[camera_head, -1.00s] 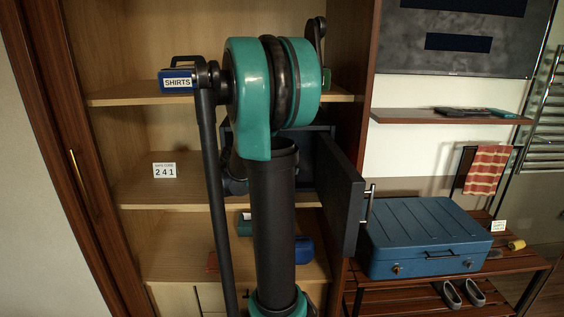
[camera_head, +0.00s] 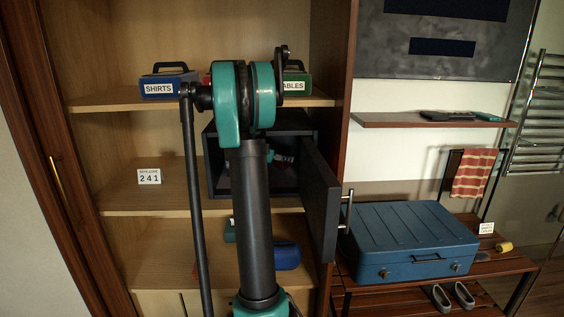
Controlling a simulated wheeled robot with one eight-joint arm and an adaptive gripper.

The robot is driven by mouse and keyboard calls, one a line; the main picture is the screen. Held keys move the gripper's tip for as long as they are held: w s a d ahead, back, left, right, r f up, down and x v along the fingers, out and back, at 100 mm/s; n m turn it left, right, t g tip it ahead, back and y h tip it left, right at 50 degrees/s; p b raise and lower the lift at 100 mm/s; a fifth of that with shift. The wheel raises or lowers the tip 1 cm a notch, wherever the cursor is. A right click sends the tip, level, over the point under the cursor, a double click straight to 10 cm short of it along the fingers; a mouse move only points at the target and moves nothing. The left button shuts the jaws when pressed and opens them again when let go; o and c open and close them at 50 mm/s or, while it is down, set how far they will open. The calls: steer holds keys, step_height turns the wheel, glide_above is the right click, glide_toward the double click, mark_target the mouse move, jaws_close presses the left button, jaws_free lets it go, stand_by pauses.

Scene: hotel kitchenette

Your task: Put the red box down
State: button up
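A small patch of red (camera_head: 206,78) shows on the upper shelf, between the blue SHIRTS box (camera_head: 166,88) and a green box labelled "...ABLES" (camera_head: 297,85). My arm covers most of it, so I cannot tell whether it is the red box. A narrow red edge (camera_head: 194,270) also shows on the lower shelf beside my arm. My gripper cannot be made out; my own arm blocks the middle of the view. A small teal and grey part shows inside the open dark safe, too unclear to name.
The dark safe (camera_head: 212,165) stands on the middle shelf, its door (camera_head: 320,205) swung open toward me. A blue box (camera_head: 287,256) lies below. A blue suitcase (camera_head: 410,240) rests on the bench at right.

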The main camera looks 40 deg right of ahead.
steer(key=shift+f, duration=0.75)
steer(key=o, duration=1.3)
steer(key=shift+f, duration=0.15)
steer(key=shift+a+r, duration=0.25)
steer(key=shift+a, duration=0.05)
steer(key=s+a, duration=0.1)
steer(key=a, duration=0.3)
steer(key=s+a, duration=0.1)
steer(key=a, duration=0.4)
steer(key=s+a+r, duration=0.1)
steer(key=a, duration=0.3)
steer(key=shift+s+a, duration=0.25)
steer(key=shift+a, duration=0.15)
